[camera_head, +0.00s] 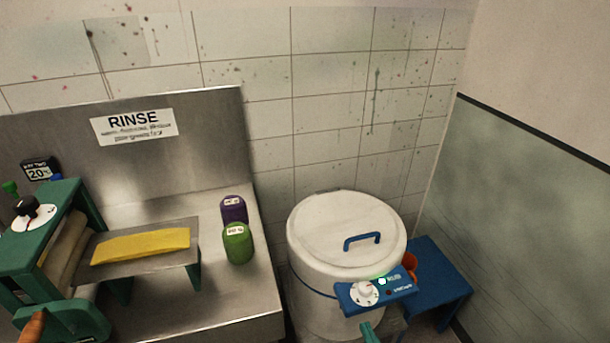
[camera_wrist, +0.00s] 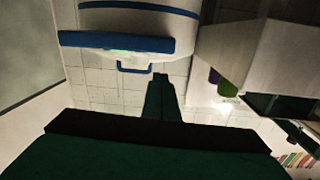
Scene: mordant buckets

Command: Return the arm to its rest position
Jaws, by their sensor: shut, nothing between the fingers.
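My gripper (camera_head: 368,331) shows only as a small teal tip at the bottom edge of the head view, in front of the white lidded bucket (camera_head: 335,240). In the wrist view my gripper (camera_wrist: 160,80) has its dark green fingers together, with nothing between them. The fingertips point towards the bucket's blue handle (camera_wrist: 135,69) and appear apart from it. The bucket's lid is on. The rest of my arm is out of the head view.
A blue control panel (camera_head: 375,292) with a white dial is on the bucket's front. A blue stool (camera_head: 436,275) stands to its right. Left is a steel counter (camera_head: 225,300) with purple (camera_head: 233,208) and green (camera_head: 238,245) containers, a green wringer (camera_head: 45,235) and yellow cloth (camera_head: 140,245).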

